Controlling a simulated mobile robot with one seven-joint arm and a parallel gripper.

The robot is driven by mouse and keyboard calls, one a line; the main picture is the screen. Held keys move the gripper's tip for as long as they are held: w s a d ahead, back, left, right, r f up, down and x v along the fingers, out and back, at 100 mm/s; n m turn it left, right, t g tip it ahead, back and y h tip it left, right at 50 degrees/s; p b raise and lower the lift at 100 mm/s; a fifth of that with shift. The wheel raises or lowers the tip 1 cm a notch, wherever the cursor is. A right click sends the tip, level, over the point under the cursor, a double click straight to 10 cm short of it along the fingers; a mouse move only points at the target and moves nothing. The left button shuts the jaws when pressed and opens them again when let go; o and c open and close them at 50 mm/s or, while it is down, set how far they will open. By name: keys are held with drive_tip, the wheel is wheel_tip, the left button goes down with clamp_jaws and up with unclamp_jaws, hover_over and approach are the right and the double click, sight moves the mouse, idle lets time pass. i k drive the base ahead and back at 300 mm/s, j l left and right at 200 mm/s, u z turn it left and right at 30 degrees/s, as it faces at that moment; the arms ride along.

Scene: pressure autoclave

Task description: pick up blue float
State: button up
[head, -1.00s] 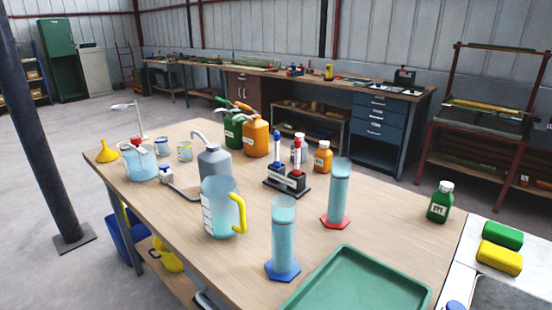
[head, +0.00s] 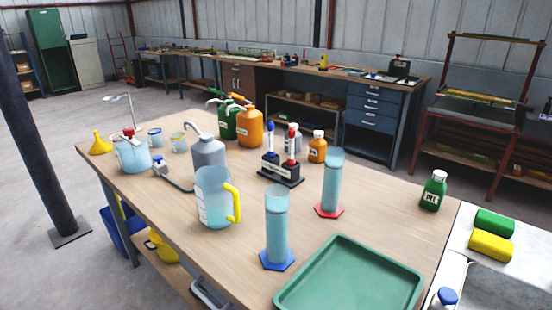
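A small black rack (head: 281,178) stands near the middle of the wooden table. It holds a slim upright piece with a blue top (head: 270,140), which looks like the blue float, at its left. A similar piece with a red top (head: 291,143) stands at its right. The lower parts of both are hidden in the rack. My gripper is not in the head view.
A green tray (head: 350,300) lies at the front edge.

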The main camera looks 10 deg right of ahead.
sight(270, 154)
drive_tip(key=i+j+z, duration=0.1)
drive_tip(key=z, duration=0.35)
drive_tip(key=j+z, duration=0.2)
drive_tip(key=z, duration=0.3)
drive_tip(key=j+z, duration=0.3)
drive_tip(key=j, duration=0.2)
drive_tip(key=j+z, duration=0.25)
drive_tip(key=j, duration=0.25)
drive_tip(key=j+z, duration=0.1)
drive_tip(key=j, duration=0.6)
drive_tip(key=k+j+z, duration=0.1)
drive_tip(key=j, duration=0.55)
drive_tip(key=k+j, duration=0.15)
drive_tip(key=j, duration=0.55)
drive_tip(key=z, duration=0.05)
